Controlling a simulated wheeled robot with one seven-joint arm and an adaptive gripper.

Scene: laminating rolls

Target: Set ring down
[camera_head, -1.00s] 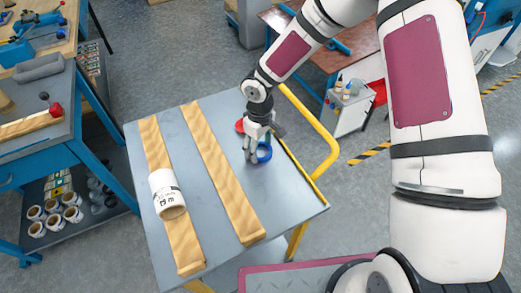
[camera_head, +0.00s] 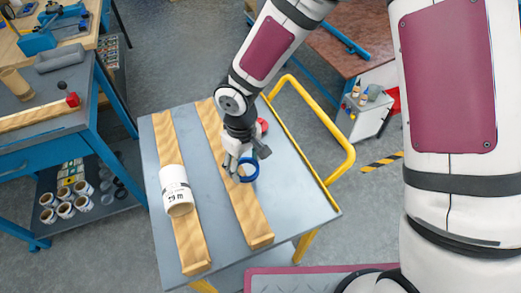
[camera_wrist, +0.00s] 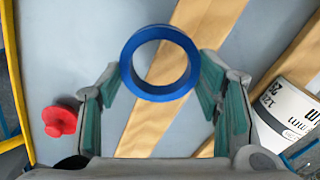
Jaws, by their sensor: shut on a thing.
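A blue ring (camera_head: 257,171) is held at the tips of my gripper (camera_head: 241,168), over the cart top beside the right wooden strip. In the wrist view the blue ring (camera_wrist: 127,65) sits between the two teal-padded fingers, which are shut on it from both sides. Through and behind it I see part of the wooden strip and grey cart top. The ring appears to be above the surface, but its exact height cannot be told.
The grey cart top (camera_head: 298,205) carries two wooden strips, the left (camera_head: 190,240) and right (camera_head: 252,222). A white printed roll (camera_head: 174,188) lies on the left strip. A red knob-like piece (camera_wrist: 60,120) sits near the yellow-edged side. Bare grey surface lies between the strips and right.

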